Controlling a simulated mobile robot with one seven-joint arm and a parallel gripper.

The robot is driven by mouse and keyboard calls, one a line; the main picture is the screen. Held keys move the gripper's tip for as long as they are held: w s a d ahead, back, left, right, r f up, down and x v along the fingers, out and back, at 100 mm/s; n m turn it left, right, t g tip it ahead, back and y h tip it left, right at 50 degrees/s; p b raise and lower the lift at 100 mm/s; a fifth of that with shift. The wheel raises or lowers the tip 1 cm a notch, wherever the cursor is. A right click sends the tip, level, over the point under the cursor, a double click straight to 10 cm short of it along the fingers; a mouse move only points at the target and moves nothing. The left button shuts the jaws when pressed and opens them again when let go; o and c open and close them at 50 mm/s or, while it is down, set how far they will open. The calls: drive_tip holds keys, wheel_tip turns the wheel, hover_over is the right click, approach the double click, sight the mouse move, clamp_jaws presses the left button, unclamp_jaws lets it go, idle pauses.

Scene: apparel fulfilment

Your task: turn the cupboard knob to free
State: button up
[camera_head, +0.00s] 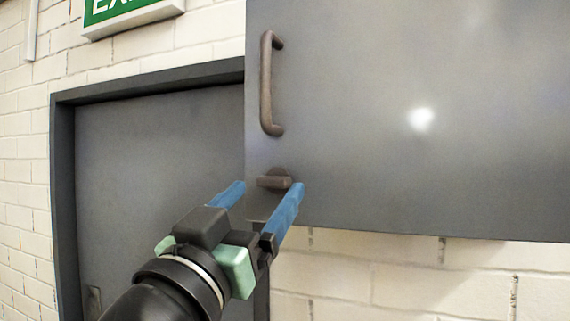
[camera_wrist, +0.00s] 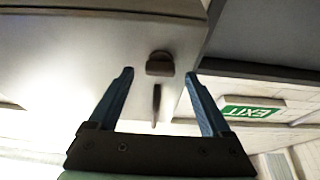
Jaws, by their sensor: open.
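The cupboard (camera_head: 400,120) is grey, with a flat door on the wall at the upper right of the head view. Its brown knob (camera_head: 274,180) sits near the door's lower left corner, with its bar looking roughly level. In the wrist view the knob (camera_wrist: 160,64) shows ahead of the fingers, near the middle. A brown pull handle (camera_head: 268,85) stands upright above the knob. My gripper (camera_head: 268,190) is open, its two blue fingers pointing at the knob, one on each side in the picture. The fingers look apart from the knob, with nothing between them.
A grey room door (camera_head: 150,170) in a dark frame stands to the left, behind the cupboard. A green exit sign (camera_head: 125,12) hangs above it. White brick wall (camera_head: 400,285) shows below the cupboard's bottom edge. The space around the gripper looks clear.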

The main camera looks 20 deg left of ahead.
drive_tip(key=shift+w+r, duration=0.35)
drive_tip(key=shift+w, duration=0.2)
drive_tip(key=shift+w+f, duration=0.1)
drive_tip(key=shift+w, duration=0.2)
drive_tip(key=shift+s, duration=0.1)
clamp_jaws()
